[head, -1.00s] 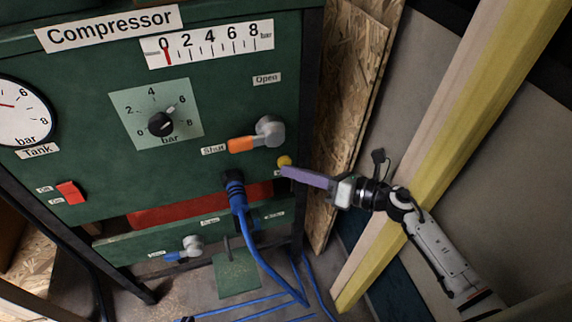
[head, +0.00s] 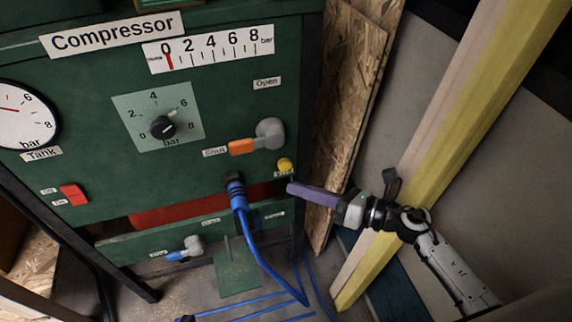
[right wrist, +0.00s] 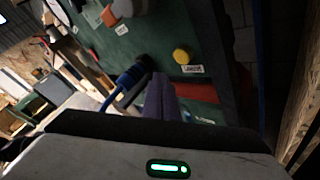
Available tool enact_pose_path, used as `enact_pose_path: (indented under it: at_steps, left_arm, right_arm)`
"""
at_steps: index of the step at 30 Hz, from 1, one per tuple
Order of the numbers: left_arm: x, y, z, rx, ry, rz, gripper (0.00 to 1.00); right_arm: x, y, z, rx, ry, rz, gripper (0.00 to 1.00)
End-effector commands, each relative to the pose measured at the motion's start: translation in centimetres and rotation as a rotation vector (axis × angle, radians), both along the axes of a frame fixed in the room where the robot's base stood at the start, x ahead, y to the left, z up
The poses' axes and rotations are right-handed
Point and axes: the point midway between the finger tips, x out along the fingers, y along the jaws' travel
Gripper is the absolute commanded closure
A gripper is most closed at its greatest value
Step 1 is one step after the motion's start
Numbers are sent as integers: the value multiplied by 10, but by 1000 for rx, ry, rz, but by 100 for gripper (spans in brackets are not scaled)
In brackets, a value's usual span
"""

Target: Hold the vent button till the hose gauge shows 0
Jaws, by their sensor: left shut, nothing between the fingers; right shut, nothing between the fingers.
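The yellow vent button (head: 285,165) sits at the lower right of the green compressor panel, with a small label under it. In the right wrist view the button (right wrist: 181,56) stands clear above the fingertips. My right gripper (head: 290,188) is shut and empty, its purple fingers a little below the button and apart from it; the fingers also show in the right wrist view (right wrist: 161,90). The hose gauge (head: 208,48) is a white 0 to 8 bar scale at the panel's top, its red needle at about 0. My left gripper is not in view.
An orange-handled valve (head: 243,147) points to the Shut label. A blue hose (head: 245,215) hangs from a port left of my fingers. A round tank gauge (head: 22,112), a pressure knob (head: 163,128) and a red switch (head: 74,193) are further left. A yellow beam (head: 450,130) stands at right.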

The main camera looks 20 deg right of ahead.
Motion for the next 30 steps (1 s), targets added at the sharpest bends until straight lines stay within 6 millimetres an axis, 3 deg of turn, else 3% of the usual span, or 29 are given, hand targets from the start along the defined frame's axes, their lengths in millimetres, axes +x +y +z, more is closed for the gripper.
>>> enact_pose_path:
  at_steps: [7,25,28,30]
  left_arm:
    - [-1,0,3,0,2,0,100]
    - [-1,0,2,5,3,-3,100]
    - [1,2,5,17,10,-7,100]
    - [1,3,16,19,10,-7,100]
  right_arm:
    - [-20,-1,0,0,0,-1,100]
    - [-21,-1,0,1,-1,-1,100]
    - [-22,0,18,147,70,-82,100]
    - [-23,-5,35,346,176,-197,100]
